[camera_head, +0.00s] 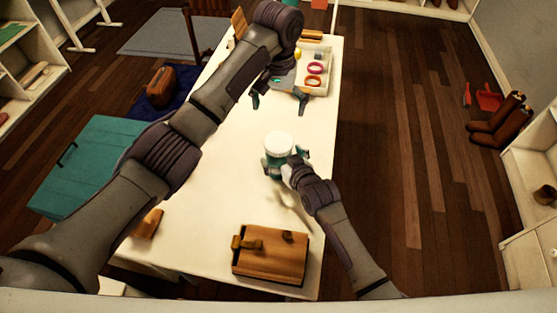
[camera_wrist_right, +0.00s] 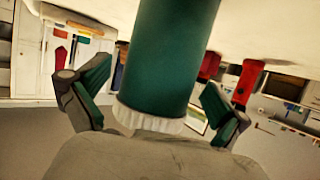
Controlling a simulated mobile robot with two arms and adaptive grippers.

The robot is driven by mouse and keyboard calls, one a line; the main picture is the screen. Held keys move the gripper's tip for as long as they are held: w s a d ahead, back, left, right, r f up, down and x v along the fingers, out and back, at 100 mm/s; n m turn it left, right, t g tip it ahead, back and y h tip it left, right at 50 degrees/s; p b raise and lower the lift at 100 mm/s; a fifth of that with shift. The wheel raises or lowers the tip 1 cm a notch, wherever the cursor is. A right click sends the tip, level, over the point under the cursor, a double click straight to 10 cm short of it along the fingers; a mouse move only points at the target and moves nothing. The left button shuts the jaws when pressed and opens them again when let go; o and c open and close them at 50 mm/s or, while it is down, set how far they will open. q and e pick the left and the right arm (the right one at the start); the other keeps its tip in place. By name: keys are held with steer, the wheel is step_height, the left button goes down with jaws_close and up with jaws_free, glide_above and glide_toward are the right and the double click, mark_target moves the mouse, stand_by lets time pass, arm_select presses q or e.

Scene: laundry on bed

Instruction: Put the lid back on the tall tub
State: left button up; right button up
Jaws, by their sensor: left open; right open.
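The tall tub (camera_head: 276,165) is teal green and stands upright near the middle of the white table. A white lid (camera_head: 278,140) shows on its top end; whether it is fully seated I cannot tell. In the right wrist view, which looks upside down, the tub (camera_wrist_right: 170,55) has the white ribbed lid (camera_wrist_right: 150,120) at its lower end. My right gripper (camera_head: 286,159) is open, with its fingers on either side of the tub; gaps show in the wrist view. My left gripper (camera_head: 279,98) is open and empty, farther back over the table.
A white tray (camera_head: 330,83) with coloured rings lies at the table's back right. A brown wooden box (camera_head: 270,262) sits at the front, and a wooden block (camera_head: 148,222) at front left. A teal chest (camera_head: 88,160) stands left of the table. The table between tub and box is clear.

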steer(key=v, duration=1)
steer(key=shift+s, duration=0.25)
steer(key=shift+d, duration=0.1)
